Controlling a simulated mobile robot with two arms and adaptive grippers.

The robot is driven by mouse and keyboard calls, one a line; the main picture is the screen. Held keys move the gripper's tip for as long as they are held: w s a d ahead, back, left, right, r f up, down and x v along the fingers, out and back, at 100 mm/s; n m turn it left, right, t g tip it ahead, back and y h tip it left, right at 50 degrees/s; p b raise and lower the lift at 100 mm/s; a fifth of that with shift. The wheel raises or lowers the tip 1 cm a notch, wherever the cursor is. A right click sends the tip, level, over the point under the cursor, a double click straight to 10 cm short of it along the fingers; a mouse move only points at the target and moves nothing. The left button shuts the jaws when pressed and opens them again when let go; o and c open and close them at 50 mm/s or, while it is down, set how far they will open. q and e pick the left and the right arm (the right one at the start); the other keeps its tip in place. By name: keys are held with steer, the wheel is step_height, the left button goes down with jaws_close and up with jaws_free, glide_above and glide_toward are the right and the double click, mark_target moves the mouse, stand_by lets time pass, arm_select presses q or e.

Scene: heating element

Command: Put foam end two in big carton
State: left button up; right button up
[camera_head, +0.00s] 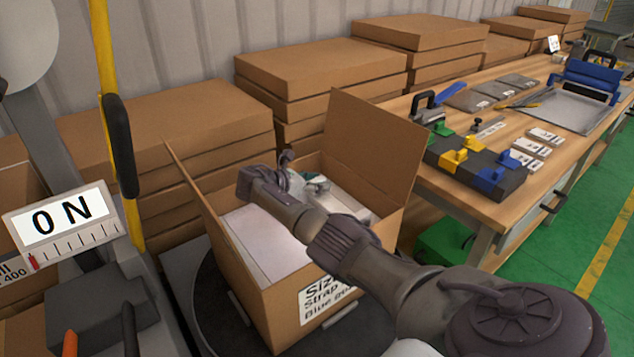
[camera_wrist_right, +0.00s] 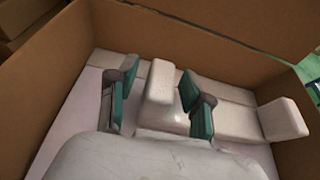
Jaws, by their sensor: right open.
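The big carton (camera_head: 265,300) stands open with its flaps up, and its cardboard wall shows in the right wrist view (camera_wrist_right: 190,35). My right gripper (camera_head: 308,184) reaches down into it. In the right wrist view, the gripper (camera_wrist_right: 160,100) is open, with teal-padded fingers on both sides of a raised white block of the foam end (camera_wrist_right: 160,82). The foam piece appears to lie inside the carton along a wall, with another raised block at its right. A clear gap between fingers and foam is hard to judge. My left gripper is not in view.
A pale flat surface (camera_head: 262,243) lies inside the carton. Stacked flat cartons (camera_head: 320,75) stand behind. The workbench (camera_head: 405,165) at right holds a coloured clamp fixture (camera_head: 475,165) and a metal tray (camera_head: 575,108).

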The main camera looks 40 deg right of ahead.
steer(key=shift+r, duration=0.1)
steer(key=v, duration=0.7)
steer(key=shift+a+r+p, duration=0.1)
steer(key=shift+a+p, duration=0.15)
steer(key=shift+p, duration=0.15)
steer(key=shift+r, duration=0.1)
